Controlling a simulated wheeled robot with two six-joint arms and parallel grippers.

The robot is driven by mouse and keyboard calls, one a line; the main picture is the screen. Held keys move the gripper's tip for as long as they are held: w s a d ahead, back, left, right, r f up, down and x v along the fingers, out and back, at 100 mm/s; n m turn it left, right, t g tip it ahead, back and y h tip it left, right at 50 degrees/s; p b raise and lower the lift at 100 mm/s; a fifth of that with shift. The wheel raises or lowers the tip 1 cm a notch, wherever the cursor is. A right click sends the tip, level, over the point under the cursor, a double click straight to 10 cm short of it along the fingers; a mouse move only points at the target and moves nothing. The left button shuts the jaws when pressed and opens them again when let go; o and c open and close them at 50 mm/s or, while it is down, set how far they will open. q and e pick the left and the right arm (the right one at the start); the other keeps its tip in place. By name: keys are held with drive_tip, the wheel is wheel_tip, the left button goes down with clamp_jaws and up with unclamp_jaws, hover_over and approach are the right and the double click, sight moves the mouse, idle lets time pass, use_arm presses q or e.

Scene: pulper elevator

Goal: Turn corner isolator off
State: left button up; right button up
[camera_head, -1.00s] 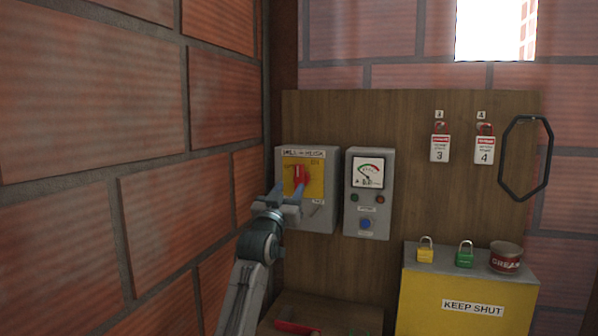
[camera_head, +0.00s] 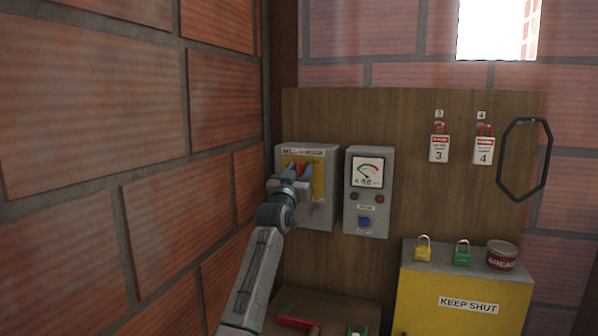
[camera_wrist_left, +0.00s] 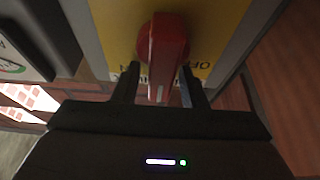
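The corner isolator is a grey box (camera_head: 322,211) with a yellow plate (camera_head: 318,180) and a red handle (camera_head: 299,170), on the wooden board by the brick corner. The red handle (camera_wrist_left: 163,55) also shows in the left wrist view, pointing toward my gripper. My left gripper (camera_head: 290,176) is at the handle in the head view. In the left wrist view its two fingers (camera_wrist_left: 157,88) stand open on either side of the handle's end, with small gaps visible. The fingers partly hide the handle in the head view. My right gripper is not in view.
A grey meter box (camera_head: 368,205) with a dial and buttons is just right of the isolator. Tags 3 (camera_head: 439,149) and 4 (camera_head: 484,150) hang on the board. A yellow box (camera_head: 455,285) carries padlocks and a grease tin (camera_head: 502,257). The brick wall (camera_head: 150,160) is close on the left.

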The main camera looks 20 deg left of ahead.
use_arm(q)
clamp_jaws()
